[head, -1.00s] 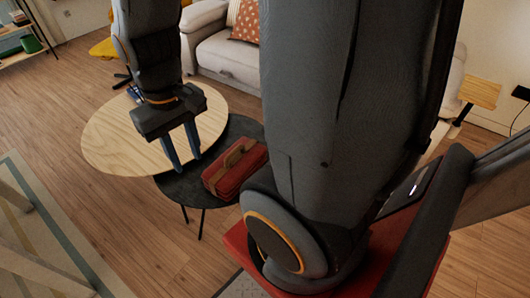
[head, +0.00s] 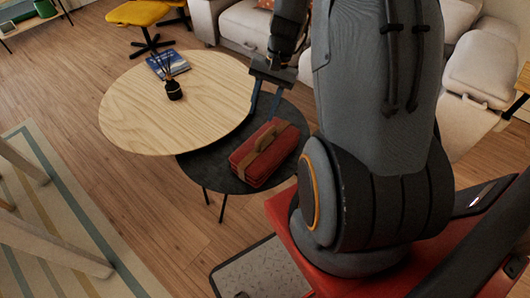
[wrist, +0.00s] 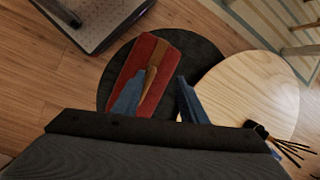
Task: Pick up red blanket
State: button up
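The red blanket (head: 262,155) is a folded red bundle with a brown strap and handle. It lies on the low dark round table (head: 205,172). My gripper (head: 264,108) is open, with its two blue fingers pointing down above the far side of the dark table, near the blanket. In the wrist view the blanket (wrist: 150,72) lies on the dark table (wrist: 198,52). One finger of my gripper (wrist: 158,98) overlaps the blanket in the picture and the other is to its right. I see no contact with the blanket.
A light wood round table (head: 165,112) overlaps the dark one, holding a black reed diffuser (head: 174,91) and a blue book (head: 166,65). A pale sofa (head: 245,25) stands behind. A yellow chair (head: 138,13) is at the back left. A striped rug (head: 70,225) lies left.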

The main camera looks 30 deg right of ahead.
aim_at(268, 132)
jog(key=d+f+m, duration=0.1)
jog(key=d+f, duration=0.1)
jog(key=w+d+f+m, duration=0.1)
jog(key=d+f, duration=0.1)
jog(key=f, duration=0.1)
jog(key=w+d+f+m+y+b, duration=0.1)
jog(key=d+f, duration=0.1)
jog(key=f, duration=0.1)
jog(key=shift+f+t, duration=0.25)
jog(key=shift+t, duration=0.15)
jog(key=shift+f+m, duration=0.3)
jog(key=x, duration=0.7)
jog(key=shift+s+a+f, duration=0.2)
jog(key=shift+a, duration=0.05)
grip_shut()
